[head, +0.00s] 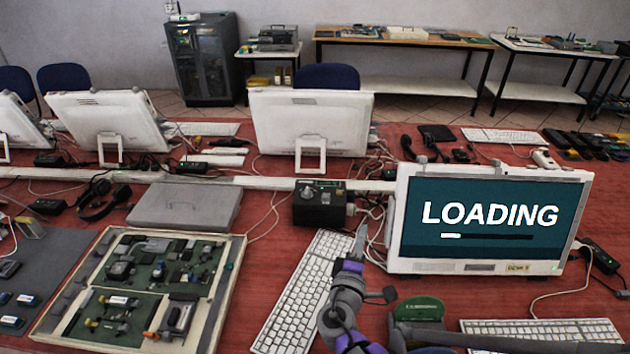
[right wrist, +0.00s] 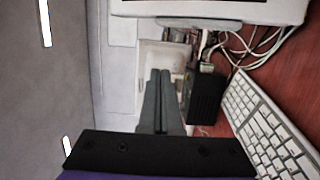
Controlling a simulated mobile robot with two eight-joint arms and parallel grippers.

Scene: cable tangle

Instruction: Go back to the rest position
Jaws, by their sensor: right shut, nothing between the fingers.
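My right gripper (head: 360,238) is in the middle of the head view, above the red table (head: 262,222). It is between the white keyboard (head: 303,293) and the monitor reading "LOADING" (head: 488,218). In the right wrist view its two fingers (right wrist: 160,75) are together with nothing between them. Tangled cables (head: 374,212) lie behind the gripper, beside a dark control box (head: 320,204). In the right wrist view the cables (right wrist: 228,50) also show, near a black box (right wrist: 206,98). My left gripper is not in view.
The monitor stands close on the gripper's right. A framed green board with parts (head: 225,290) lies to the left, and a second keyboard (head: 540,330) is at the front right. A grey flat case (head: 185,206) lies behind the board.

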